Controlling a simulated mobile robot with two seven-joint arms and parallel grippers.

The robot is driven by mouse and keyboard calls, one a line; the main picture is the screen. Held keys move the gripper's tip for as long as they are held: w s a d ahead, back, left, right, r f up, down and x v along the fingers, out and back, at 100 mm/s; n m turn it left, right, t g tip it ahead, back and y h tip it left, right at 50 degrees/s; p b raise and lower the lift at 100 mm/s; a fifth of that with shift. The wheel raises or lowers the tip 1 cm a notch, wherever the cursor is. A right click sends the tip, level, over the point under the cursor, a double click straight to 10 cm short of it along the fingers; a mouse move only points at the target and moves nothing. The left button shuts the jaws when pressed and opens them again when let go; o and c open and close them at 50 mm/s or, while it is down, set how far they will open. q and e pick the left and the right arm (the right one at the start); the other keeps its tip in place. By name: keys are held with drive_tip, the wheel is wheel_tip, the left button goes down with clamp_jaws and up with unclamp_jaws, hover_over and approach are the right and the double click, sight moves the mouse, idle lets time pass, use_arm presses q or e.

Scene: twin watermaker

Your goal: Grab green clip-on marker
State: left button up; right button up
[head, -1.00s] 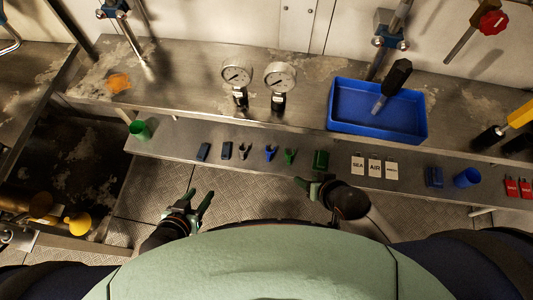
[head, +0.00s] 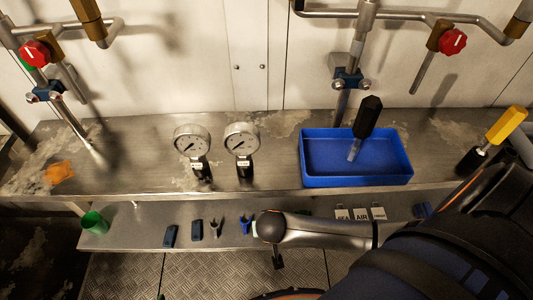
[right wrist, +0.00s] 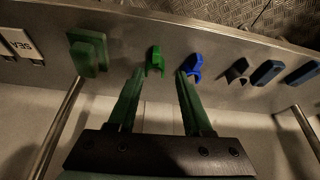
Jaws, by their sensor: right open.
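The green clip-on marker (right wrist: 155,60) is a small forked clip on the metal shelf in the right wrist view. In the head view my right arm covers its place. My right gripper (right wrist: 158,74) is open and empty, its two green fingers pointing at the shelf. The marker shows between and just beyond the fingertips, apart from them. A blue clip (right wrist: 193,67) is close beside the other fingertip, and a grey clip (right wrist: 237,70) lies farther right. My left gripper is not in view.
A green block (right wrist: 88,52), a SEA tag (right wrist: 18,42) and dark blue blocks (right wrist: 266,72) share the shelf (head: 130,240). Above it, the bench carries two gauges (head: 242,140) and a blue tray (head: 400,178). A green cup (head: 94,222) stands at the left end.

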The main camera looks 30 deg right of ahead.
drive_tip(key=shift+x, duration=0.8)
drive_tip(key=x, duration=0.1)
drive_tip(key=b+x, duration=0.1)
drive_tip(key=x, duration=0.1)
drive_tip(key=b+x, duration=0.1)
drive_tip(key=shift+s+d+f, duration=0.25)
drive_tip(key=shift+d+f, duration=0.05)
drive_tip(key=shift+w+f+b, duration=0.1)
drive_tip(key=shift+f+b, duration=0.1)
drive_tip(key=shift+b, duration=0.1)
drive_tip(key=c, duration=0.8)
